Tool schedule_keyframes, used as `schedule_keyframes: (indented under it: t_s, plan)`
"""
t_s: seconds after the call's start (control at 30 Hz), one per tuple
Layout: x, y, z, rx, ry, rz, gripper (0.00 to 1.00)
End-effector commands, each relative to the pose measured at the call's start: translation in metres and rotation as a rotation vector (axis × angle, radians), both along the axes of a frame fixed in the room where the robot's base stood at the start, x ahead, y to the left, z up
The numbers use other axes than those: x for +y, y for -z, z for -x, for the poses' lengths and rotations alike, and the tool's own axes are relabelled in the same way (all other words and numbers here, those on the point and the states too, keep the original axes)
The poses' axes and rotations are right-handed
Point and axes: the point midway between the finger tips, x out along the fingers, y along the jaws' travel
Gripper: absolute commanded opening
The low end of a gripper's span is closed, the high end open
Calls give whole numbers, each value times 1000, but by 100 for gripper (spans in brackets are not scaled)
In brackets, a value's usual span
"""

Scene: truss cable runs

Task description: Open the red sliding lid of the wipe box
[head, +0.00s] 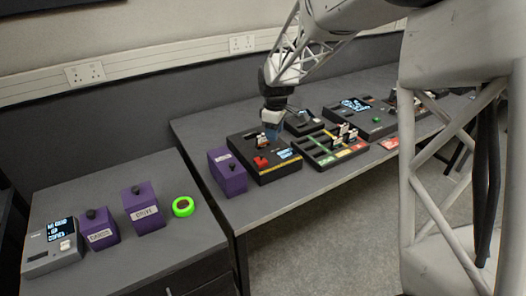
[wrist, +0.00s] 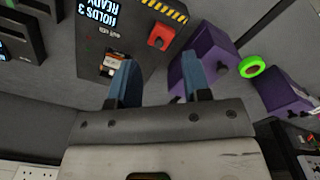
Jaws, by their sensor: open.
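A black box (head: 277,174) with a lit screen and a yellow-black striped edge stands on the long table. A red square piece (head: 261,161) with a dark knob sits on its top; it is the only red lid-like part I see there, and I cannot read a wipe label. The wrist view also shows the red piece (wrist: 162,36) and the black box (wrist: 130,50). My gripper (head: 271,131) is above the back part of the box, pointing down. In the wrist view its blue fingers (wrist: 160,82) are apart with nothing between them, and the red piece lies beyond them.
A purple box (head: 228,173) stands close beside the black box. A tray with coloured strips (head: 330,148) is to its right. The near left table holds two purple boxes (head: 143,209), a green ring (head: 183,206) and a grey device (head: 52,248). A wall is behind.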

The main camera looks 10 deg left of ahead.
Motion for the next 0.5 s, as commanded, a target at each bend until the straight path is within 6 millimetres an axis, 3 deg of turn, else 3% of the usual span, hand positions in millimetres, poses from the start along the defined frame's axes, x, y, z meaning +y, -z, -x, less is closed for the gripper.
schedule_keyframes:
  t_s: [0.2,0.5]
  plan:
    - [37,28,-16,14,-100,7,44]
    - [50,38,-21,18,-138,9,44]
